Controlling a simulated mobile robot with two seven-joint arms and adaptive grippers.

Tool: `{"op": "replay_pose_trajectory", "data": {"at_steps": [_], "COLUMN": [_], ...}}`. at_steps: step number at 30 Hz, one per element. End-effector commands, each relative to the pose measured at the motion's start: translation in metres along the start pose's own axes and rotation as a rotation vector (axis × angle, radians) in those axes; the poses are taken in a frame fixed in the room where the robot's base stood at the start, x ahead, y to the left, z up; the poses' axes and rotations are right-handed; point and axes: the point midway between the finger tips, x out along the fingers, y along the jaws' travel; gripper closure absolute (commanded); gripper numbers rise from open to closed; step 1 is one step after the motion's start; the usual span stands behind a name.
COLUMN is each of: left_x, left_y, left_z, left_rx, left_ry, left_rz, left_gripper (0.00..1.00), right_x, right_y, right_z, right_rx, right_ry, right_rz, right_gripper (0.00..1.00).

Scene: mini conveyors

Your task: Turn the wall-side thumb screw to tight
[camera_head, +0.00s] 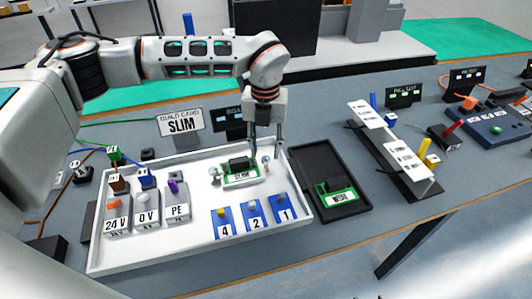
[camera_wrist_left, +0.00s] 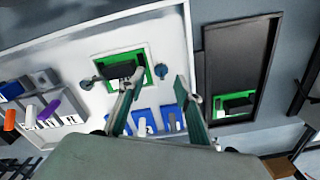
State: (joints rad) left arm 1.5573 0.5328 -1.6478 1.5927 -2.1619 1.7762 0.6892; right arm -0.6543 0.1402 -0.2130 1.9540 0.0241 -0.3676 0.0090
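A green circuit board (camera_head: 240,180) with a black block and a label lies in the white tray (camera_head: 296,215). One small grey thumb screw (camera_head: 215,175) stands at the board's left end and another thumb screw (camera_head: 265,163) at its right end. The wrist view also shows the left-end screw (camera_wrist_left: 86,83) and the right-end screw (camera_wrist_left: 160,70). My left gripper (camera_head: 266,146) points down with its fingers spread above the right-end screw. In the wrist view that screw shows between the open fingertips (camera_wrist_left: 158,78); contact cannot be told. My right gripper is out of view.
The tray also holds grey terminal blocks (camera_head: 146,213) and blue numbered blocks (camera_head: 254,217). A black tray (camera_head: 345,208) with another green board stands close to its right. A "SLIM" card (camera_head: 181,123) and a dark display (camera_head: 228,122) stand behind.

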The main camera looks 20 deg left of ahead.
Motion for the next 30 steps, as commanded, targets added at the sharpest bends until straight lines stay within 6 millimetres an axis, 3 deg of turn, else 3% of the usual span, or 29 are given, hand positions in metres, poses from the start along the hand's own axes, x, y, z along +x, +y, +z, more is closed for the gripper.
{"op": "replay_pose_trajectory", "data": {"at_steps": [6, 17, 21, 30], "left_x": [0.024, 0.029, 0.029, 0.029], "left_y": [0.000, 0.000, 0.000, 0.000], "left_z": [0.000, 0.000, 0.000, 0.000], "left_rx": [-0.001, 0.000, 0.000, 0.013], "left_ry": [0.001, 0.000, 0.000, -0.001], "left_rz": [0.000, -0.001, -0.001, -0.001], "left_gripper": [0.66, 0.66, 1.00, 1.00], "right_x": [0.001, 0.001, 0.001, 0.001], "right_y": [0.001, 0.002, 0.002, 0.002], "right_z": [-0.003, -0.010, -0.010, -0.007], "right_rx": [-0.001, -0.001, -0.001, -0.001], "right_ry": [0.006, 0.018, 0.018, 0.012], "right_rz": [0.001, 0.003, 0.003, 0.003], "right_gripper": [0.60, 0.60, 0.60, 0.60]}}
